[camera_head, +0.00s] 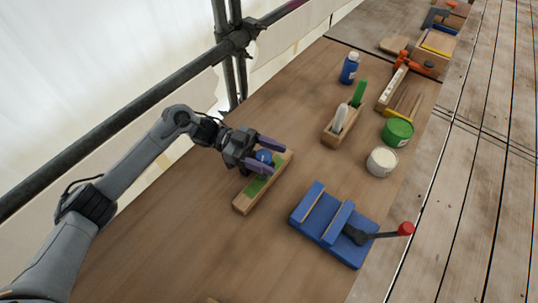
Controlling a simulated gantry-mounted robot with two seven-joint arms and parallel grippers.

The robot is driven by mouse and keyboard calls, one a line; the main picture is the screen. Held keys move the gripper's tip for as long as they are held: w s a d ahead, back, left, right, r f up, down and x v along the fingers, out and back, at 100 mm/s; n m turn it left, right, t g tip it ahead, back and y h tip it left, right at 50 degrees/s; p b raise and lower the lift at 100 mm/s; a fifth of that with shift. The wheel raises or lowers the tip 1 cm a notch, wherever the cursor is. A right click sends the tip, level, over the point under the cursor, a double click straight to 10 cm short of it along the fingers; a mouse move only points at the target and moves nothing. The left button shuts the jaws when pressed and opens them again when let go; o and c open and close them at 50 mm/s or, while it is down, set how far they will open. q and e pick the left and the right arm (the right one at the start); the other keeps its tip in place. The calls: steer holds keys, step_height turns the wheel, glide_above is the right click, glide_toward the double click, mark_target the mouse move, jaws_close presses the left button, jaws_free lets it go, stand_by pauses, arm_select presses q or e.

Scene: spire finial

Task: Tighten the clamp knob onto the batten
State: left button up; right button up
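A wooden batten (243,203) with a green strip on top lies at a slant on the table. A round blue clamp knob (264,156) stands at its far end. My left gripper (279,161) comes in from the left, its two purple fingers spread apart, one on each side of the knob. The fingers look open; whether either one touches the knob is too small to tell. The gripper hides the far left part of the batten and what lies under the knob. My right gripper is not in view.
A blue vise-like fixture (318,224) with a red-tipped lever (405,229) stands to the right. Behind it are a white tin (381,162), a green tin (397,132), a wooden tool holder (341,128) and a blue bottle (349,68). The near table (190,240) is mostly clear.

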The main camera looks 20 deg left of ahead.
arm_select(q)
steer(key=shift+a, duration=0.1)
steer(key=a, duration=0.3)
steer(key=a+b, duration=0.1)
steer(key=a, duration=0.2)
steer(key=a+b, duration=0.1)
steer(key=a, duration=0.2)
steer(key=shift+w+a+f, duration=0.1)
steer(key=shift+w, duration=0.3)
steer(key=shift+a+b, duration=0.3)
steer(key=shift+a, duration=0.4)
